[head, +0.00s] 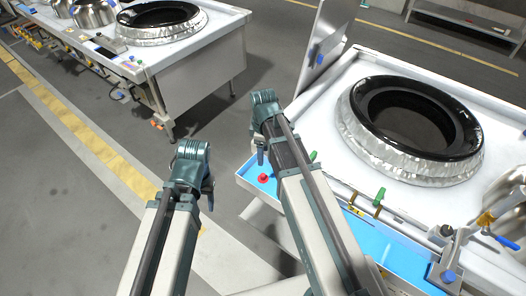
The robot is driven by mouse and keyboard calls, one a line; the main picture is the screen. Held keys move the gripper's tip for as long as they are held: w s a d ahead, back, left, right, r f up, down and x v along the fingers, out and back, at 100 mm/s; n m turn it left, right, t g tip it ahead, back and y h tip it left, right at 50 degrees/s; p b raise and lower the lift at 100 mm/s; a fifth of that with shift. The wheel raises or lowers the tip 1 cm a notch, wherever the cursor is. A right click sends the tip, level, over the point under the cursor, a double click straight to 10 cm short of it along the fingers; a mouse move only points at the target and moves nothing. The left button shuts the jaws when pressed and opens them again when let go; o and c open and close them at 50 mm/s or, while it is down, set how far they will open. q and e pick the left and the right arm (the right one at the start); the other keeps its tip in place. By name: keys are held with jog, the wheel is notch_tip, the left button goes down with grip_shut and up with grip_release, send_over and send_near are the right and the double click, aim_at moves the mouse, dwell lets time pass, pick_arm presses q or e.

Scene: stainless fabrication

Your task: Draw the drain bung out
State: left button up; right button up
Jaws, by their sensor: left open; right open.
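No part that I can surely name as the drain bung shows in the head view. A small red round knob (263,178) sits on the blue front strip (396,251) of the near steel wok station (320,130); I cannot tell whether it is the bung. My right gripper (261,152) is open, hanging beside the station's left corner, close to the red knob in the picture. My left gripper (208,192) is open over the floor, left of the station. Both look empty; their fingers are partly hidden by their own wrists.
A black wok ring (415,118) with a foil-like skirt fills the near station's top. Green handles (379,196) and a blue-handled valve (499,240) line its front. A second station (200,62) stands back left. The floor between them is clear.

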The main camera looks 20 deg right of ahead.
aim_at(263, 175)
notch_tip(263, 175, down, 14)
jog(key=b, duration=1.3)
jog(key=shift+r, duration=0.15)
jog(key=shift+r, duration=0.1)
grip_shut()
